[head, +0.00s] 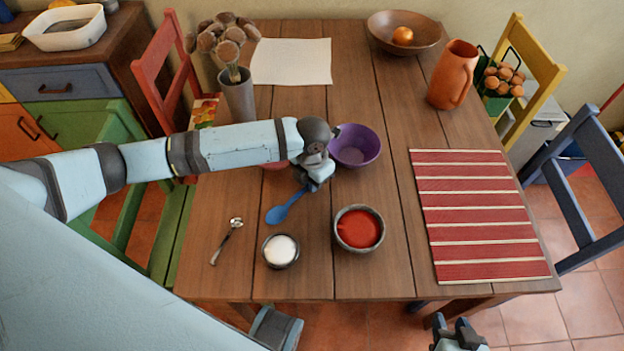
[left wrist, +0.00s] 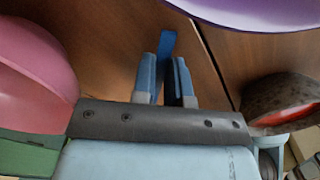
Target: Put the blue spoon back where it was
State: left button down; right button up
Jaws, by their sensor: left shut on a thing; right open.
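The blue spoon (head: 278,214) shows in the head view just below my left gripper, its bowl end toward the lower left. My left gripper (head: 312,184) is shut on the spoon's handle. In the left wrist view the blue handle (left wrist: 168,46) stands out between the fingertips (left wrist: 165,68). The fingers hide part of the handle, and I cannot tell whether the spoon touches the table. My right gripper (head: 458,332) is open and empty at the bottom edge of the head view, off the table's front edge.
Close around my left gripper are a purple bowl (head: 355,147), a mostly hidden pink bowl (left wrist: 32,75), a bowl of red sauce (head: 359,229) and a bowl of white stuff (head: 281,250). A metal spoon (head: 228,238) lies left. A striped mat (head: 478,215) lies right.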

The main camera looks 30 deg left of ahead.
pick_arm(q)
jog(key=c, duration=1.1)
grip_release()
jog(key=shift+c, duration=0.2)
notch_tip(320, 180, up, 12)
jog(key=p, duration=0.1)
